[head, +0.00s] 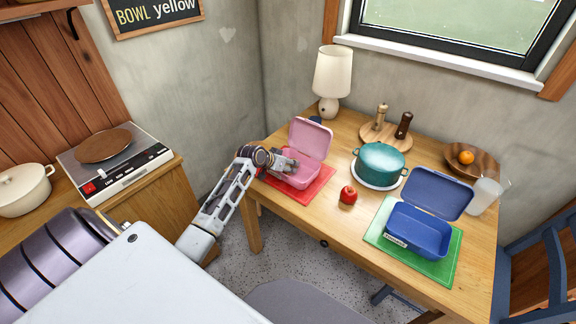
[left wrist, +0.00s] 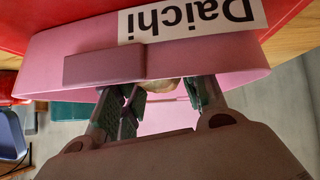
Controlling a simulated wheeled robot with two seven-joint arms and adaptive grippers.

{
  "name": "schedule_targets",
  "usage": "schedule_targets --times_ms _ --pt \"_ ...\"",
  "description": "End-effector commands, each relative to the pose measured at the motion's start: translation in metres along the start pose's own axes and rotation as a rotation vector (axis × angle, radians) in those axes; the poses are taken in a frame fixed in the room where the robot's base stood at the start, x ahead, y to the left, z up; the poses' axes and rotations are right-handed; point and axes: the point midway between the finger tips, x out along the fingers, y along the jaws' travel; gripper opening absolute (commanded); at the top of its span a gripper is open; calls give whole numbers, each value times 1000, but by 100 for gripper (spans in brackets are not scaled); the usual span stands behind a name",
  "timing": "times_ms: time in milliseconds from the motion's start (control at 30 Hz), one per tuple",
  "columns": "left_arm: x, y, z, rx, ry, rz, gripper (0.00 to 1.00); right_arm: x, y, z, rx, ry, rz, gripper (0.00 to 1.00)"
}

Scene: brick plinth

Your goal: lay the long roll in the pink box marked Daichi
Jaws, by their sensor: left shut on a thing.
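The pink box (head: 300,181) stands on the table with its lid (head: 311,138) raised at the back. In the left wrist view its wall (left wrist: 200,52) bears the label Daichi, upside down. My left gripper (head: 287,163) is at the box, its fingers reaching in past the rim. In the left wrist view the fingers (left wrist: 158,95) are shut on a small visible tan part of the roll (left wrist: 133,97). The rest of the roll is hidden by the box wall and gripper. My right gripper is not in view.
The pink box is on a red mat (head: 315,191). A red apple (head: 348,195) and a teal pot (head: 380,163) stand to its right. An open blue box (head: 418,231) sits on a green mat (head: 440,267). A lamp (head: 331,78) stands behind.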

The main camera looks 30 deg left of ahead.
Motion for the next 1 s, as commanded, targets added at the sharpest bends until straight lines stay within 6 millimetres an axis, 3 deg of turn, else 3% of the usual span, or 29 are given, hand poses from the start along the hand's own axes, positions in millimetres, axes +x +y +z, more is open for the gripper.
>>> schedule_targets --times_ms 600,633,800,1000 --pt "10 0 18 -4 -22 3 22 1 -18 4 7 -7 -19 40" --pt "11 0 19 -5 -23 4 43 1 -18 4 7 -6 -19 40" --pt "11 0 19 -5 -24 4 64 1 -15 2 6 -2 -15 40" --pt "11 0 19 -5 -24 4 64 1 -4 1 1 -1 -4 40"
